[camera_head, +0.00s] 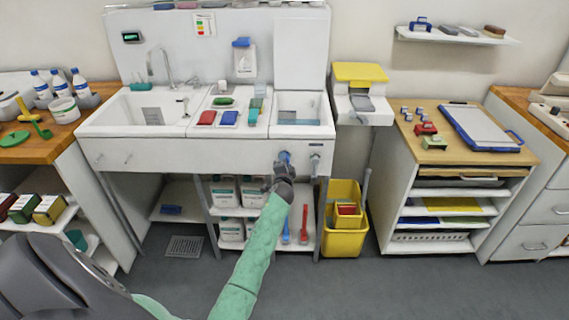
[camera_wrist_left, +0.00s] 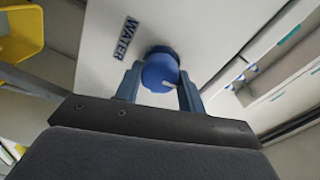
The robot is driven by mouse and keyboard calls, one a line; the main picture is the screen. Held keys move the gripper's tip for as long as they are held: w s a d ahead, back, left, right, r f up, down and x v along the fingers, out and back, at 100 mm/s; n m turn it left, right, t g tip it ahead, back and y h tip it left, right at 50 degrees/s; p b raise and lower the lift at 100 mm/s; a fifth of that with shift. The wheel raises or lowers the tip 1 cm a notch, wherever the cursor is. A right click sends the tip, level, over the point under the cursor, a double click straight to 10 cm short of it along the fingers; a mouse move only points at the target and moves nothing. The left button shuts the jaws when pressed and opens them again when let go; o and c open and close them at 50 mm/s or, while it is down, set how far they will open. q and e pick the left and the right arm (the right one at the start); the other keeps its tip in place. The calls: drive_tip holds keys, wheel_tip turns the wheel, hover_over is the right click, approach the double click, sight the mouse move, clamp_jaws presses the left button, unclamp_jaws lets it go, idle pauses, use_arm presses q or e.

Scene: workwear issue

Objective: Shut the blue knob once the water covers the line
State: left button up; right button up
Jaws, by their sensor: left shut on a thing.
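The blue knob (camera_head: 285,156) sits on the front of the white sink unit, below the right basin (camera_head: 305,127). My left gripper (camera_head: 284,166) reaches up to it from below. In the left wrist view the round blue knob (camera_wrist_left: 160,70) with a small white mark lies between the two fingers of my left gripper (camera_wrist_left: 160,90), which is shut on it. A "WATER" label (camera_wrist_left: 126,38) is on the panel beside it. A grey-blue patch shows inside the right basin, but I cannot make out the water level or a line. My right gripper is not in view.
A yellow bin (camera_head: 342,233) stands below right. A shelf (camera_head: 232,211) with white containers is under the sink. A wooden-topped cabinet (camera_head: 460,158) stands at right. The grey floor in front is clear.

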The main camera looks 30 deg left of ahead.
use_arm(q)
drive_tip(key=shift+f+m, duration=0.1)
drive_tip(key=shift+m, duration=0.7)
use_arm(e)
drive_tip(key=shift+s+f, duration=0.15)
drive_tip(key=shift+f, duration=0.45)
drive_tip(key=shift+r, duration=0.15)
use_arm(q)
drive_tip(key=o, duration=1)
drive_tip(key=shift+c, duration=0.2)
drive_tip(key=shift+d, duration=0.1)
drive_tip(key=b+v, duration=0.1)
drive_tip(key=v, duration=0.6)
drive_tip(key=shift+s+d+b, duration=0.15)
drive_tip(key=shift+s+b, duration=0.15)
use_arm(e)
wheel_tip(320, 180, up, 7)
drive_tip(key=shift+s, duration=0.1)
